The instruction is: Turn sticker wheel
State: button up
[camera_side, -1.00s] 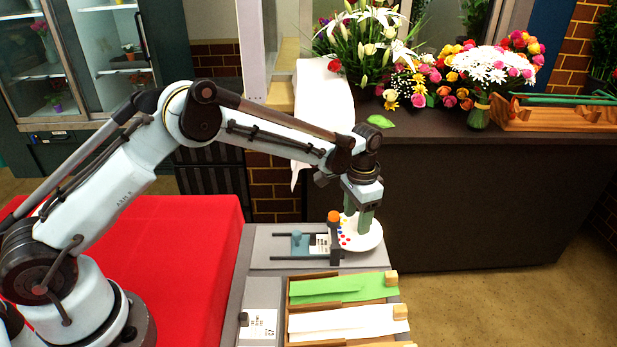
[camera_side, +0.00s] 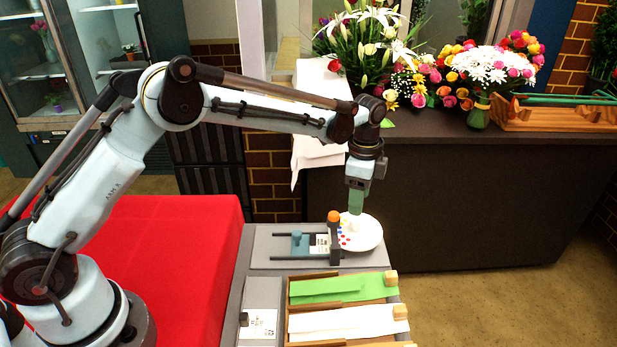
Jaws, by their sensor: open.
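The sticker wheel (camera_side: 366,236) is a round white disc with small coloured dots along its left side. It stands at the right end of a grey plate (camera_side: 280,260), beside a dark post with an orange knob (camera_side: 334,216). A teal block (camera_side: 299,241) sits on dark rails to the left of it. My gripper (camera_side: 356,210) points down with green fingers, close to the upper part of the wheel. It is open and holds nothing that I can see. Whether the fingertips touch the wheel cannot be told from this view.
A wooden tray (camera_side: 394,279) with green and white sheets lies in front of the wheel. A small white box (camera_side: 262,308) is to its left. A dark counter (camera_side: 450,205) with flower bouquets (camera_side: 490,75) stands behind. A red cloth (camera_side: 190,250) covers the left.

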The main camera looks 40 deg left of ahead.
aim_at(357, 219)
jog(key=s+a+r+n+t, duration=0.1)
jog(key=s+a+r+n, duration=0.15)
jog(key=r, duration=0.45)
jog(key=s+a+r+n+t, duration=0.1)
jog(key=s+r+n, duration=0.1)
jog(key=s+r, duration=0.3)
jog(key=s+a+n+t, duration=0.2)
jog(key=s+n, duration=0.2)
jog(key=s, duration=0.3)
jog(key=s+a+n+t, duration=0.3)
jog(key=s+n, duration=0.2)
jog(key=s, duration=0.3)
jog(key=shift+s+a+f, duration=0.15)
jog(key=shift+a+f, duration=0.05)
jog(key=shift+f, duration=0.1)
dwell(0.4)
jog(key=shift+s+f, duration=0.2)
jog(key=shift+s, duration=0.05)
jog(key=shift+c, duration=0.5)
dwell(0.4)
